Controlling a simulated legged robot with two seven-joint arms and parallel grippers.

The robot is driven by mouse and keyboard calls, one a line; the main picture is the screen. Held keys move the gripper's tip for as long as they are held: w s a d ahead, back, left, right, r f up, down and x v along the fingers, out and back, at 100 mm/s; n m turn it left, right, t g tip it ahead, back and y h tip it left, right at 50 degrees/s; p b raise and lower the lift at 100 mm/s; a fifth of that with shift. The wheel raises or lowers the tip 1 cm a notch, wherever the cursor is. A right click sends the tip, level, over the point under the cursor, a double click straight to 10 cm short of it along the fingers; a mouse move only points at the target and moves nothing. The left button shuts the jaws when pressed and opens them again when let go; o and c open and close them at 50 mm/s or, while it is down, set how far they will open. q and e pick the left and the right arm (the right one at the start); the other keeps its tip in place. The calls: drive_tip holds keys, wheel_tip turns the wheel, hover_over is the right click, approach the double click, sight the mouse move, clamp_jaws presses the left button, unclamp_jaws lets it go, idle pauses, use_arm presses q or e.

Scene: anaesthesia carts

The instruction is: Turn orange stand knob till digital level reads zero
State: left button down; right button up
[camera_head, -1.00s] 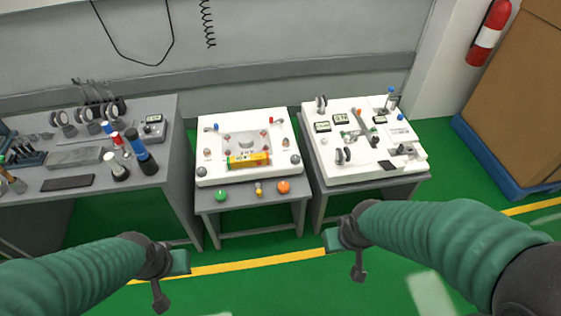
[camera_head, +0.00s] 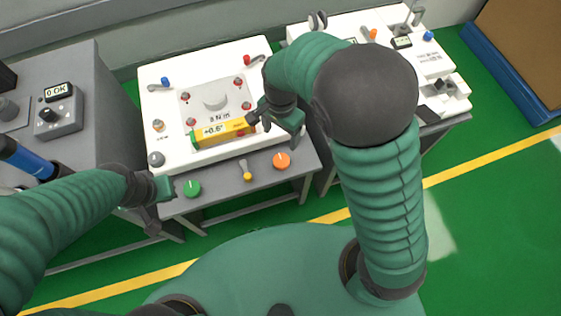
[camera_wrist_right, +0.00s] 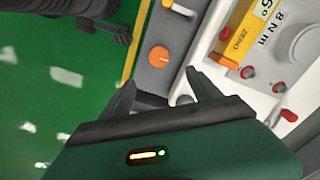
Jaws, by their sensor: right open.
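The orange stand knob (camera_head: 282,160) is on the front ledge of the middle cart; it also shows in the right wrist view (camera_wrist_right: 159,56), ahead of the fingers. The yellow-orange digital level (camera_head: 222,132) lies on the white top and reads +0.6°. In the right wrist view the level (camera_wrist_right: 240,35) is partly cut off. My right gripper (camera_head: 274,130) is open and empty above the cart's front right part, beside the level's right end and behind the knob, not touching the knob. My left gripper (camera_head: 158,207) is by the cart's front left corner; its jaw opening is unclear.
A green knob (camera_head: 192,188) and a yellow lever (camera_head: 247,172) share the ledge. Small red knobs (camera_head: 238,82) surround the plate. A side table (camera_head: 80,80) with a meter (camera_head: 58,113) stands left, another white-topped cart (camera_head: 436,65) right. Green floor is open in front.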

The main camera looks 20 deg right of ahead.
sight(281, 160)
wheel_tip(281, 160, down, 16)
drive_tip(key=b, duration=0.6)
drive_tip(key=shift+d+r, duration=0.15)
drive_tip(key=shift+r, duration=0.05)
drive_tip(key=shift+c, duration=0.3)
drive_tip(key=c, duration=1.3)
drive_tip(key=shift+r+n+p, duration=0.3)
drive_tip(key=shift+n+p, duration=1)
drive_tip(key=shift+p, duration=0.15)
drive_tip(key=n+p, duration=0.2)
drive_tip(key=shift+n, duration=0.3)
drive_tip(key=n+p, duration=0.3)
drive_tip(key=shift+f+n+p, duration=0.2)
drive_tip(key=shift+n+p, duration=0.6)
drive_tip(key=shift+n, duration=0.9)
